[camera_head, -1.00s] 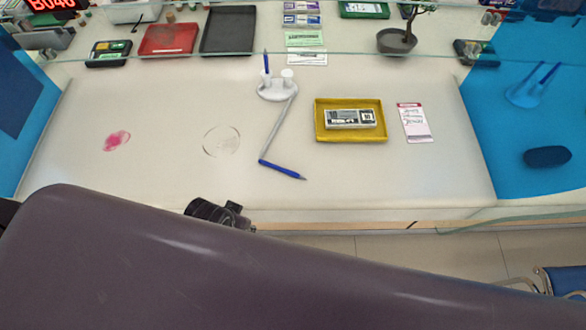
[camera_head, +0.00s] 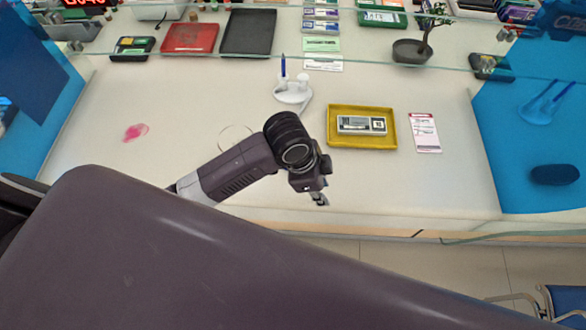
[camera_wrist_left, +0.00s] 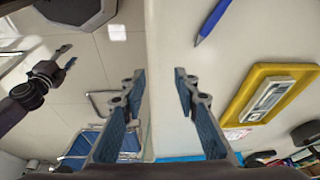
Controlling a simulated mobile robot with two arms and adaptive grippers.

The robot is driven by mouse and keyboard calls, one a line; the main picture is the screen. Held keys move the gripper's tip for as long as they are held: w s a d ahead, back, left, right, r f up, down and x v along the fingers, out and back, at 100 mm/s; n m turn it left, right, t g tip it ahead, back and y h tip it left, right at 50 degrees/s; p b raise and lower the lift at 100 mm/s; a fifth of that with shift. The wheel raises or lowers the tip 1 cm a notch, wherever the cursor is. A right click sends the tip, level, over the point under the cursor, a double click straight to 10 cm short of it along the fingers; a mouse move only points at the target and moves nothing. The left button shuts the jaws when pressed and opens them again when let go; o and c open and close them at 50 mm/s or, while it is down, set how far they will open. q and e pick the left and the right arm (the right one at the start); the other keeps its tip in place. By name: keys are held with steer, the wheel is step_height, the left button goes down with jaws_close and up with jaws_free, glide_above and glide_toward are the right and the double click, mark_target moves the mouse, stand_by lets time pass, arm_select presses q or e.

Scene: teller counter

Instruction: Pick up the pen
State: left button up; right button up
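A blue pen (camera_wrist_left: 212,20) lies on the white counter at the top of the left wrist view. In the head view it is hidden behind my left arm. Another blue pen (camera_head: 283,66) stands upright in a white holder (camera_head: 292,95). My left gripper (camera_head: 318,199) is over the counter's front part in the head view. In the left wrist view it (camera_wrist_left: 158,82) is open and empty, with the lying pen ahead of and to the right of its fingertips, not touching. What looks like my right gripper (camera_wrist_left: 70,55) shows small over the floor, its fingers apart and empty.
A yellow tray (camera_head: 332,143) with a banknote bundle (camera_head: 361,125) lies right of my left gripper, beside a paper slip (camera_head: 425,132). A glass panel (camera_head: 200,58) crosses the counter's back.

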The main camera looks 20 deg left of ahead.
arm_select(q)
steer(key=w+a+m, duration=0.1)
steer(key=w+a+r+m+y, duration=0.1)
steer(key=shift+w+r+m+g, duration=0.15)
steer(key=shift+w+m+g, duration=0.15)
steer(key=shift+m+g, duration=0.1)
steer(key=w+a+m, duration=0.1)
steer(key=a, duration=0.1)
steer(key=w+a+r+y, duration=0.1)
steer(key=a, duration=0.1)
steer(key=w+a+r+m+y, duration=0.1)
steer(key=shift+w+a+m+g, duration=0.15)
steer(key=shift+a+m+g, duration=0.15)
steer(key=shift+a+g, duration=0.1)
step_height(320, 180, down, 2)
steer(key=shift+f+p, duration=0.15)
steer(key=shift+p, duration=0.3)
step_height(320, 180, down, 4)
steer(key=shift+f+p, duration=0.2)
steer(key=shift+p, duration=0.5)
steer(key=shift+f, duration=0.5)
jaws_close()
